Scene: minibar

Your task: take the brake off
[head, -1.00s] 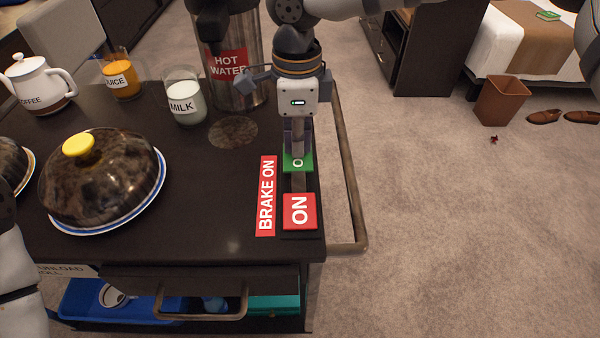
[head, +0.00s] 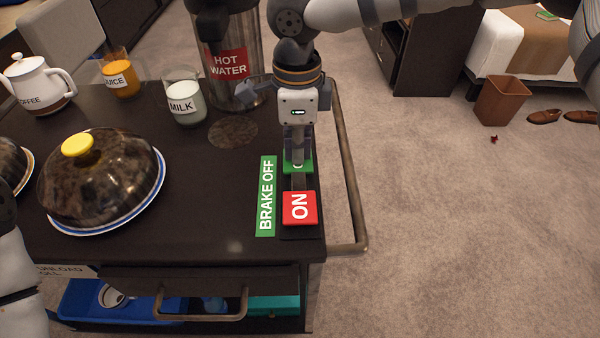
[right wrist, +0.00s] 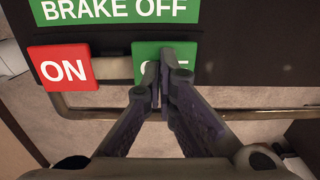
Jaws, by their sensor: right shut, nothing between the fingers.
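The brake panel is at the right front of the dark trolley top. Its label strip (head: 266,197) is green and reads BRAKE OFF. The red ON button (head: 300,208) is nearer the front edge, and the green OFF button (head: 306,167) is behind it. My right gripper (head: 297,160) is shut and empty, pointing down over the green button and partly hiding it. In the right wrist view the closed fingertips (right wrist: 162,78) cover the middle of the green button (right wrist: 188,52); they look in contact with it. My left gripper is not in the head view.
A hot water urn (head: 232,50), milk glass (head: 183,98), juice glass (head: 120,72), coffee pot (head: 38,85) and domed plate (head: 105,185) stand to the left. A rail (head: 347,180) runs along the trolley's right side. Open carpet lies beyond it.

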